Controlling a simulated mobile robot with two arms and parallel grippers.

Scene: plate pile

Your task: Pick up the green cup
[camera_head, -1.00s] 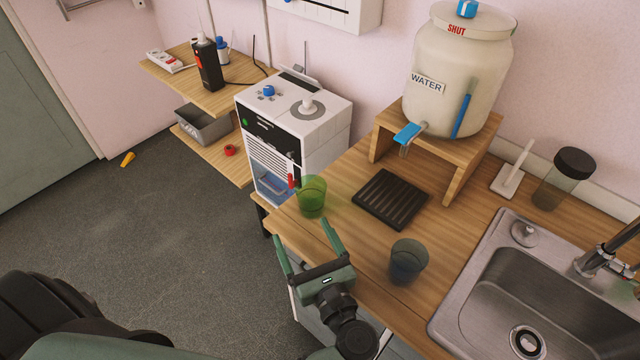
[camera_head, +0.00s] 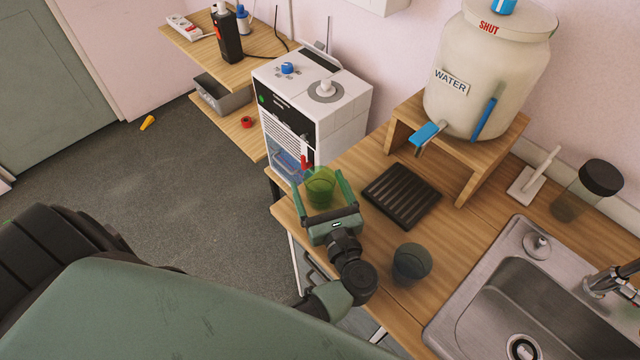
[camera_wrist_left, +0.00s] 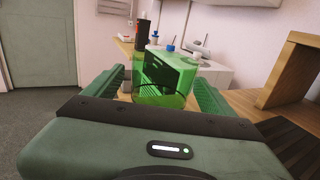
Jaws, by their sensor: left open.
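The green cup (camera_head: 320,188) is see-through and stands upright on the wooden counter (camera_head: 378,256), close to its left edge. It also shows in the left wrist view (camera_wrist_left: 163,82), between the two fingers. My left gripper (camera_head: 321,186) is open, with one finger on each side of the cup. In the left wrist view a small gap shows at the right finger; I cannot tell whether the left finger touches the cup. My right gripper is not in view.
A dark blue-grey cup (camera_head: 411,264) stands on the counter right of my left wrist. A black drip tray (camera_head: 402,195) lies beside the green cup. A white machine (camera_head: 315,108) stands behind it. A water jar (camera_head: 487,75) on a wooden stand and a sink (camera_head: 500,300) are to the right.

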